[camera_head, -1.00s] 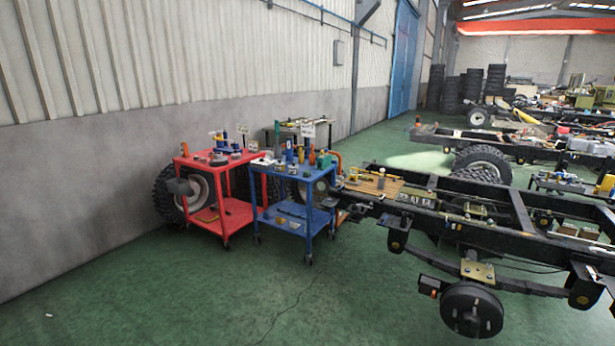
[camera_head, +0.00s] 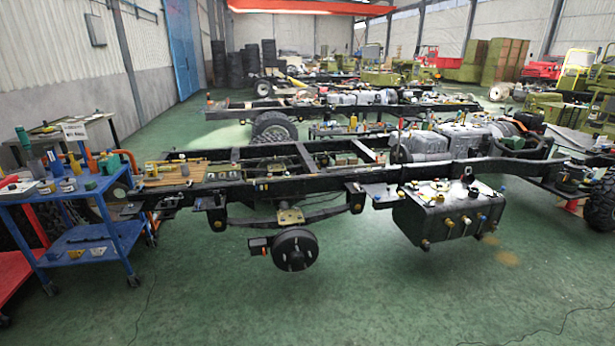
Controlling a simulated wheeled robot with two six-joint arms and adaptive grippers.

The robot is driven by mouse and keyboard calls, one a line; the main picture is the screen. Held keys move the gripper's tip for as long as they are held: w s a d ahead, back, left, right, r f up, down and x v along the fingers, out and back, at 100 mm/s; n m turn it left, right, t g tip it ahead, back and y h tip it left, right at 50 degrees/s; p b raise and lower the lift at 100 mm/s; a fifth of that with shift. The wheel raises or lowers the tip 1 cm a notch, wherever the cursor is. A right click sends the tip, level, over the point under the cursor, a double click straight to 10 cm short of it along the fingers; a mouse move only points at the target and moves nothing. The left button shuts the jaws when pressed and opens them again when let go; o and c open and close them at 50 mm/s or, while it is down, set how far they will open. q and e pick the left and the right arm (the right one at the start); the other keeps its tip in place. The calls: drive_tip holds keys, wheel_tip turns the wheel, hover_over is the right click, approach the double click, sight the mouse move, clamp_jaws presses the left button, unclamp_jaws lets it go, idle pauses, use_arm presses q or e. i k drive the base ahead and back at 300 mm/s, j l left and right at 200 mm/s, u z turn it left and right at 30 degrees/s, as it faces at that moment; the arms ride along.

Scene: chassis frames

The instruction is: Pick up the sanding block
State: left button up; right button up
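I cannot make out a sanding block among the small items in the head view. A blue cart (camera_head: 122,232) stands at the left with bottles, cans and small tools on its top. A green object (camera_head: 111,164) lies at the right end of that top; I cannot tell what it is. A wooden board (camera_head: 172,172) with yellow and other small items rests on the near end of a black truck chassis frame (camera_head: 290,182). Neither of my grippers is in view.
A red cart (camera_head: 12,268) is partly cut off at the left edge. A black tank (camera_head: 436,212) and a brake drum (camera_head: 295,248) hang from the near chassis. More chassis and stacked tyres (camera_head: 251,62) stand behind. The green floor (camera_head: 330,310) in front is clear.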

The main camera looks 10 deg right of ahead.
sight(90, 186)
drive_tip(key=i+j+u, duration=0.4)
drive_tip(key=i+u, duration=0.4)
drive_tip(key=i, duration=0.25)
